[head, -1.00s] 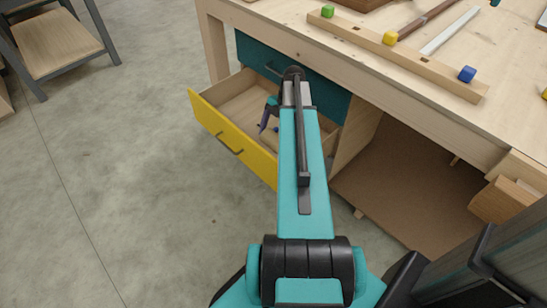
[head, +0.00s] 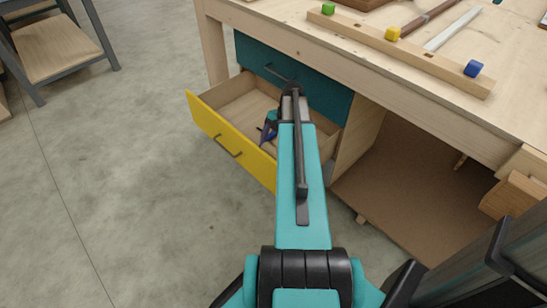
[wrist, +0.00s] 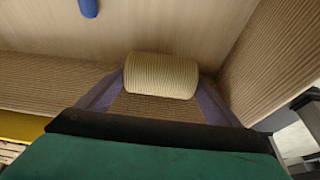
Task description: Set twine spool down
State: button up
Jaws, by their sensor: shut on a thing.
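The twine spool (wrist: 161,76) is a pale, ribbed cylinder in the wrist view. It lies on its side between the two purple fingers of my gripper (wrist: 160,88), which is shut on it. The spool is inside the open drawer with the yellow front (head: 225,137), near a corner of the drawer walls. I cannot tell whether the spool touches the drawer floor (wrist: 190,22). In the head view my gripper (head: 268,132) is down in the drawer, and my arm hides the spool.
A blue object (wrist: 88,7) lies on the drawer floor away from the spool. The shut teal drawer (head: 300,80) and the workbench top (head: 400,80) stand above. An open brown compartment (head: 400,185) is to the right. Concrete floor is clear at left.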

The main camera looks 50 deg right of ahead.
aim_at(276, 147)
jog(key=shift+f+b, duration=1.25)
jog(key=shift+f, duration=0.65)
jog(key=shift+f, duration=0.1)
jog(key=o, duration=1.1)
jog(key=shift+p+v, duration=0.85)
jog(key=shift+v, duration=3)
